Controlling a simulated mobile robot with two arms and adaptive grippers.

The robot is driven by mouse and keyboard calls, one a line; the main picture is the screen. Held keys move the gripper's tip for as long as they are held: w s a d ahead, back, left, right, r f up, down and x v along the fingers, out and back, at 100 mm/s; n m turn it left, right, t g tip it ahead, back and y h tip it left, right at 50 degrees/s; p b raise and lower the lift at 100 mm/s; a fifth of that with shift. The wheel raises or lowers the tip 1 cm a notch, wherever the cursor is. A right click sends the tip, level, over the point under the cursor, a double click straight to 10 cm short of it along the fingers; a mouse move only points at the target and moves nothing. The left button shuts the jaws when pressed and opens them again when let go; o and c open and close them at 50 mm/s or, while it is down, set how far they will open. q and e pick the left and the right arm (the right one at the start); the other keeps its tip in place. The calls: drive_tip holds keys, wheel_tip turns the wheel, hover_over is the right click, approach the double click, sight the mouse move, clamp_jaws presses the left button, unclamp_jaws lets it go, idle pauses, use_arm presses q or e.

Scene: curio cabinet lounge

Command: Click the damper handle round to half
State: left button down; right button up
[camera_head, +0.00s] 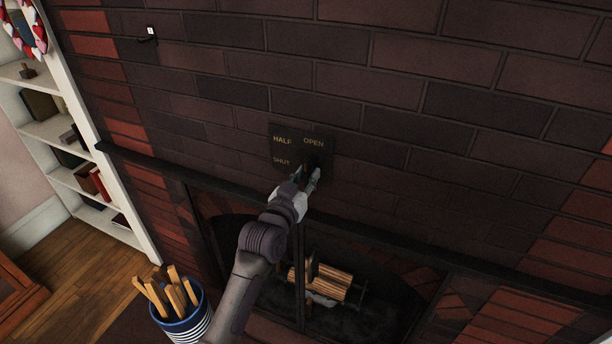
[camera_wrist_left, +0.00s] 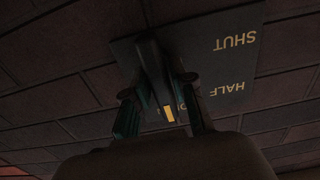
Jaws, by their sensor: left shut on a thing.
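The dark damper plate (camera_head: 288,148) is on the brick wall above the fireplace, lettered HALF, OPEN and SHUT; it also shows upside down in the left wrist view (camera_wrist_left: 214,55). The damper handle (camera_wrist_left: 152,62) is a dark bar with a yellow mark at its tip. The tip lies over the OPEN lettering, which is partly hidden. My left gripper (camera_head: 306,182) is at the plate's lower right; in the left wrist view its fingers (camera_wrist_left: 160,102) are on either side of the handle, shut on it. My right gripper is not in view.
A dark mantel ledge (camera_head: 150,161) runs below the plate. Under it is the fireplace with split logs (camera_head: 325,282). A striped bucket of sticks (camera_head: 182,312) stands at lower left. A small wall hook (camera_head: 148,40) is at upper left. A white bookcase (camera_head: 95,165) stands left.

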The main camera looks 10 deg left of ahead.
use_arm(q)
drive_tip(key=shift+r+n+p, duration=0.1)
drive_tip(key=shift+n+p, duration=0.5)
drive_tip(key=shift+n, duration=0.2)
drive_tip(key=shift+a+n+p, duration=0.1)
drive_tip(key=shift+n+p, duration=0.5)
drive_tip(key=shift+n, duration=0.6)
drive_tip(key=shift+a+n+p, duration=0.1)
drive_tip(key=shift+n+p, duration=0.6)
drive_tip(key=shift+n, duration=1.5)
drive_tip(key=shift+f, duration=0.2)
drive_tip(key=c, duration=1.1)
unclamp_jaws()
